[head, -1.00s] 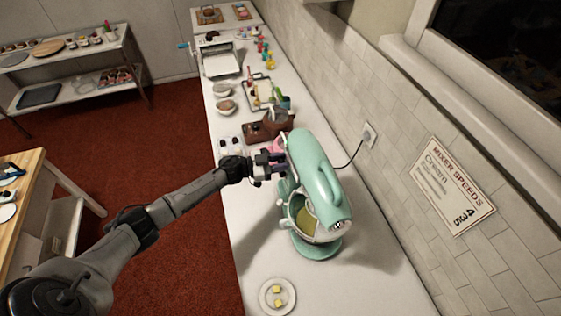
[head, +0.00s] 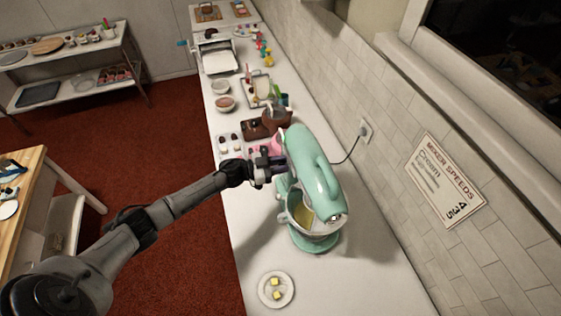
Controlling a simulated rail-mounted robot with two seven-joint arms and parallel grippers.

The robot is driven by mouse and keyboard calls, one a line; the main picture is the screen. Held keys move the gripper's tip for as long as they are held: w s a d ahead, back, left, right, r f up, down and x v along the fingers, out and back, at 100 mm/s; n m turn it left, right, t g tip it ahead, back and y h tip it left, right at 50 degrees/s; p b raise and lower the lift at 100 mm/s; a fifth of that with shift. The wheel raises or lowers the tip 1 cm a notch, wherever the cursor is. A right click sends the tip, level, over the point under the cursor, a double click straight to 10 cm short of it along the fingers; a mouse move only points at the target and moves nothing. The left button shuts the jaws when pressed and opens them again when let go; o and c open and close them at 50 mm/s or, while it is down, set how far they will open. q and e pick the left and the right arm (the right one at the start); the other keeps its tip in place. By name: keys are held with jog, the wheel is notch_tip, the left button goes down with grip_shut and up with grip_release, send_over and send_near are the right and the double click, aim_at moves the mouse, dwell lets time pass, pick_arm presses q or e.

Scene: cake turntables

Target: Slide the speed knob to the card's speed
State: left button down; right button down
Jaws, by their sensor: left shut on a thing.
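A mint-green stand mixer (head: 317,172) stands upright on the white counter, with a bowl (head: 300,212) of yellowish mix under its head. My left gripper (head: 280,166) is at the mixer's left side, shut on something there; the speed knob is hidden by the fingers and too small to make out. A card headed "MIXER SPEEDS" (head: 445,180) is on the tiled wall to the right. It shows "Cream" and the numbers 4, 3 and 5 at its lower right; the smaller print is not legible. My right gripper is not in view.
A small plate (head: 276,290) with yellow cubes sits in front of the mixer. A pink item and a brown box (head: 258,128) stand close behind it. A cord runs to a wall outlet (head: 365,131). The front counter is mostly clear.

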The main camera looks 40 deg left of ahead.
pick_arm(q)
jog(key=c, duration=0.9)
grip_release()
jog(key=shift+a, duration=0.1)
jog(key=shift+b+v, duration=1.6)
jog(key=shift+v, duration=5.25)
